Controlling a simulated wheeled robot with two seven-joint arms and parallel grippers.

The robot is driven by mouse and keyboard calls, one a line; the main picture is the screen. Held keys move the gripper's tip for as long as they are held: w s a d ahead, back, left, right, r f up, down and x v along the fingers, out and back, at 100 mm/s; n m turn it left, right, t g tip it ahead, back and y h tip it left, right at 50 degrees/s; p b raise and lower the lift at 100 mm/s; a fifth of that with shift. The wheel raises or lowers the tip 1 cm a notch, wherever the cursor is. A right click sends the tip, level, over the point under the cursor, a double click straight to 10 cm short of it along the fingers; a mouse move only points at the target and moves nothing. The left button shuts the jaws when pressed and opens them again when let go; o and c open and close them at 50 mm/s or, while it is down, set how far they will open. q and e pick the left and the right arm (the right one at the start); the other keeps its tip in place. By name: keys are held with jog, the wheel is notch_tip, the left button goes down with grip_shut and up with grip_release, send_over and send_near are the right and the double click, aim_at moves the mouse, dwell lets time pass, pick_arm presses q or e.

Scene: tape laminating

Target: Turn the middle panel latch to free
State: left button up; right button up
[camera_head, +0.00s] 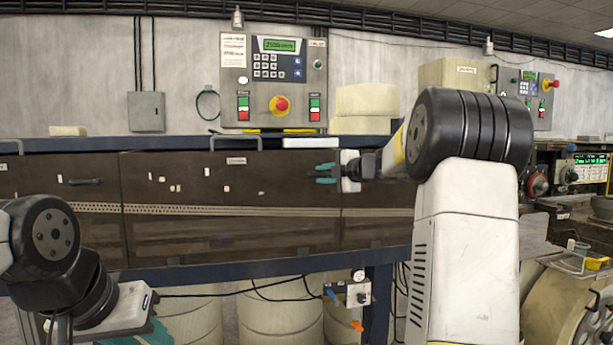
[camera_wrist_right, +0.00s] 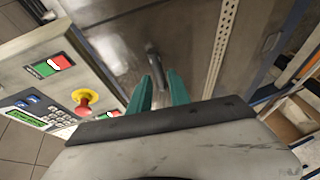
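The middle panel (camera_head: 230,230) is a wide dark brown panel with a strip of holes across it. A dark latch handle (camera_wrist_right: 152,58) shows on the panel in the right wrist view, just beyond the tips of my right gripper (camera_wrist_right: 158,75). Its near end lies between the two teal fingers, which stand apart; I cannot tell whether they touch it. In the head view my right gripper (camera_head: 314,173) is at the panel's upper right and largely hides the latch. My left gripper (camera_head: 150,335) is partly in view low at the left, with its fingertips cut off.
A control box (camera_head: 273,80) with a red stop button stands above the panel. A rail handle (camera_head: 236,136) and white block (camera_head: 310,142) are on the ledge. The left panel (camera_head: 60,215) has its own dark handle (camera_head: 86,181). Pale drums (camera_head: 278,320) stand underneath.

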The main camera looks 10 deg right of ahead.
jog(key=shift+x, duration=1.15)
jog(key=shift+c, duration=0.2)
grip_shut()
